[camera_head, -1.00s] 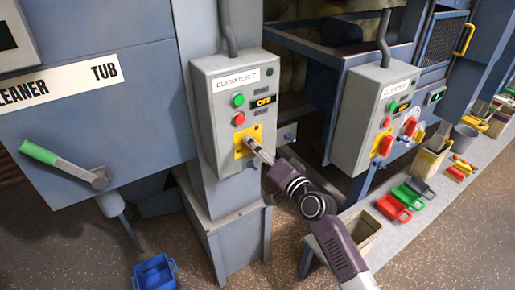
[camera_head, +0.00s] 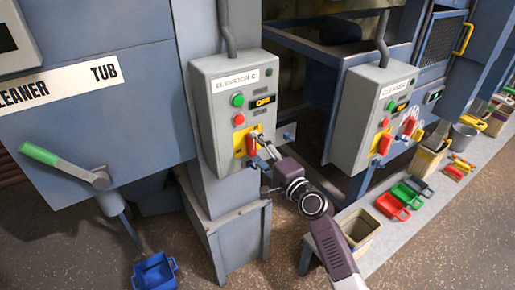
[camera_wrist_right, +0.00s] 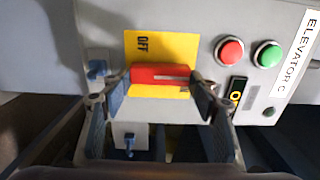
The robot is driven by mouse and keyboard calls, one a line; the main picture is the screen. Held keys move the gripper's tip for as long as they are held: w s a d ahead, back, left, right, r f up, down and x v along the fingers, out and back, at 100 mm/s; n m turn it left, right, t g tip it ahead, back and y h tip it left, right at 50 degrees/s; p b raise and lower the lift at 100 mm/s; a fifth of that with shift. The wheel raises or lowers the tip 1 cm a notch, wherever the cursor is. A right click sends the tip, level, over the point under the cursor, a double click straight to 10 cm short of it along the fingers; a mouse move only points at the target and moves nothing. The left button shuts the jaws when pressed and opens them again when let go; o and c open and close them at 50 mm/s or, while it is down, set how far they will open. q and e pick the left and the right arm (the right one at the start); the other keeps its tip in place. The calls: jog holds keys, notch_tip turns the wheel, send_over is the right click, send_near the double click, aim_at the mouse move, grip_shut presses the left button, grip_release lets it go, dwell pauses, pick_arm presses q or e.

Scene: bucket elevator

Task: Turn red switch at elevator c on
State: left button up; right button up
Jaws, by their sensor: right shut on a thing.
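The grey elevator C control box (camera_head: 211,116) stands at the middle of the head view. Its red switch (camera_head: 251,143) sits upright on a yellow plate (camera_head: 238,147). In the right wrist view the red switch (camera_wrist_right: 160,73) lies lengthwise between my fingers, with "OFF" on the yellow plate (camera_wrist_right: 170,45) beside it. My right gripper (camera_head: 262,139) is shut on the red switch, one finger near each end; its fingers also show in the right wrist view (camera_wrist_right: 160,95). The small display (camera_head: 263,101) has blurred lettering, seemingly "ON". My left gripper is not in view.
Green (camera_head: 237,100) and red (camera_head: 239,119) round buttons sit above the switch. A second control box (camera_head: 357,120) with its own red switch (camera_head: 384,144) stands to the right. A green-handled lever (camera_head: 70,167) is at the left. Coloured scoops and bins line the ledge at right.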

dwell(0.4)
jog(key=o, duration=1.1)
jog(key=v, duration=1.2)
jog(key=shift+s, duration=0.1)
